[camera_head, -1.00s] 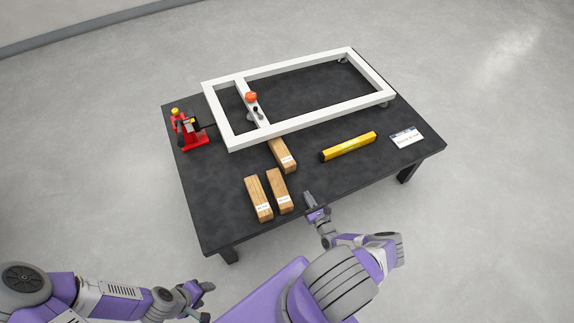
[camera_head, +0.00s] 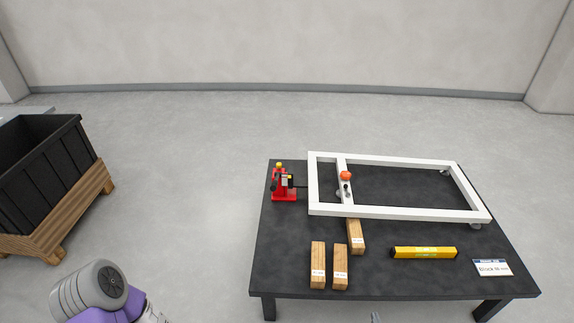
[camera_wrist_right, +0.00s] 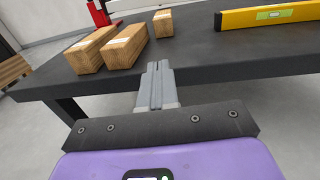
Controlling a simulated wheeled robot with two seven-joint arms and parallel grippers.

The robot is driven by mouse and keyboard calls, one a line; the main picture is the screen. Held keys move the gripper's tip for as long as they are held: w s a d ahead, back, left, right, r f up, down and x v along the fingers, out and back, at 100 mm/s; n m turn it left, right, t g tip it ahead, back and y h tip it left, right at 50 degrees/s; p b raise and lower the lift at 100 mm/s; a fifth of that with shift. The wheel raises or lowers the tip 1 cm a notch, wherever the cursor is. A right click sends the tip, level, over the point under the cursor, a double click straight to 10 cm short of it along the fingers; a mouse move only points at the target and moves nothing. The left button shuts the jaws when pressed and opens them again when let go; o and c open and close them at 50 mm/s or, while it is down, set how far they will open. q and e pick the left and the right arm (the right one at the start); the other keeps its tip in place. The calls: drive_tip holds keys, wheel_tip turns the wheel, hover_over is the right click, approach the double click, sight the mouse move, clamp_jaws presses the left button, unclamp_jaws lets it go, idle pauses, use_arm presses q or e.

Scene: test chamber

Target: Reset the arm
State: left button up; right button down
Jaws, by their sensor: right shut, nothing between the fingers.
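My right gripper (camera_wrist_right: 158,72) is shut with nothing between its fingers. In the right wrist view it points at the front edge of the dark table (camera_wrist_right: 200,60), just short of it, with the wood blocks beyond. In the head view only its tip (camera_head: 375,317) shows at the bottom edge, in front of the table (camera_head: 385,280). My left gripper is out of view; only a purple and grey part of my own arm shows at the lower left.
Wood blocks (camera_head: 318,265), a yellow level (camera_head: 423,252), a white frame (camera_head: 400,212) with an orange knob, a red jack (camera_head: 284,185) and a label card (camera_head: 492,268) are on the table. A black bin (camera_head: 45,170) on a wooden pallet stands left, with free floor between.

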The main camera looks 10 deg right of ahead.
drive_tip(key=w+a+r+n+g+y, duration=0.25)
drive_tip(key=a+n+y, duration=0.35)
drive_tip(key=a, duration=0.5)
drive_tip(key=w+a+r+n+g+y, duration=0.25)
drive_tip(key=a+n+y, duration=0.35)
drive_tip(key=a, duration=0.4)
drive_tip(key=s+a+r+n+g+y, duration=0.1)
drive_tip(key=s+a+r+n+g, duration=0.1)
drive_tip(key=s+a+n+g, duration=1.05)
wheel_tip(320, 180, up, 9)
drive_tip(key=s+d+n+h+p, duration=0.1)
drive_tip(key=s+d+n+h, duration=0.1)
drive_tip(key=n+h, duration=0.4)
drive_tip(key=n, duration=0.4)
drive_tip(key=shift+s+d+n, duration=0.3)
drive_tip(key=shift+s+n, duration=0.05)
